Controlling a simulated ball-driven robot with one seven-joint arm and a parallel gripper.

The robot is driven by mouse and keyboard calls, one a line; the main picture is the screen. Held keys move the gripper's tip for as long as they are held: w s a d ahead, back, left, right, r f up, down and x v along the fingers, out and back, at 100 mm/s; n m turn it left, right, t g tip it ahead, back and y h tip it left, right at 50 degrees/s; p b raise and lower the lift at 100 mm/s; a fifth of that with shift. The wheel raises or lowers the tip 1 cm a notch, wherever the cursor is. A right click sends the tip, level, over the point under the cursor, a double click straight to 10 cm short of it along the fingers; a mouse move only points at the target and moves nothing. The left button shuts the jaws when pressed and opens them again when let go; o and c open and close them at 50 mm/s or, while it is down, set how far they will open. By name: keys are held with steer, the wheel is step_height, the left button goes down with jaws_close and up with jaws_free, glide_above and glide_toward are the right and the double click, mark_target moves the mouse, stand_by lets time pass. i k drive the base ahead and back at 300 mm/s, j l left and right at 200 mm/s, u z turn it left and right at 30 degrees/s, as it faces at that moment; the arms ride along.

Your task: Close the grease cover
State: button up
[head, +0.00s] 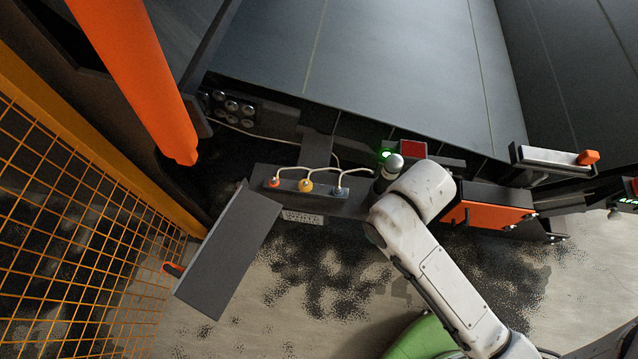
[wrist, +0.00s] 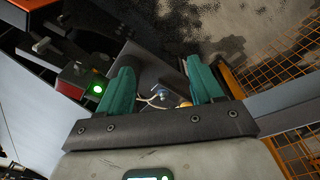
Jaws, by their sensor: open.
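The grease cover (head: 228,252) is a flat dark grey panel. It stands swung open at the left end of the grease box (head: 258,181), angled down and to the left in the head view. The box shows its orange (head: 273,183), yellow (head: 305,185) and grey-blue (head: 341,192) fittings, with pale hoses. In the wrist view, my gripper (wrist: 162,80) has two teal fingers spread apart with nothing held. A blue-grey fitting shows between them, beyond the fingertips. A grey panel at the right (wrist: 285,98) looks like the cover, apart from the fingers. In the head view my arm hides the gripper.
An orange mesh fence (head: 75,230) stands left of the cover. A green light (head: 386,155) and an orange box (head: 488,215) are right of the grease box.

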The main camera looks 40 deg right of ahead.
mark_target(213, 277)
steer(key=i+u, duration=0.1)
steer(key=u, duration=1.35)
steer(key=i+l+u, duration=0.25)
steer(key=i, duration=0.2)
steer(key=i+j, duration=0.05)
steer(key=j, duration=0.05)
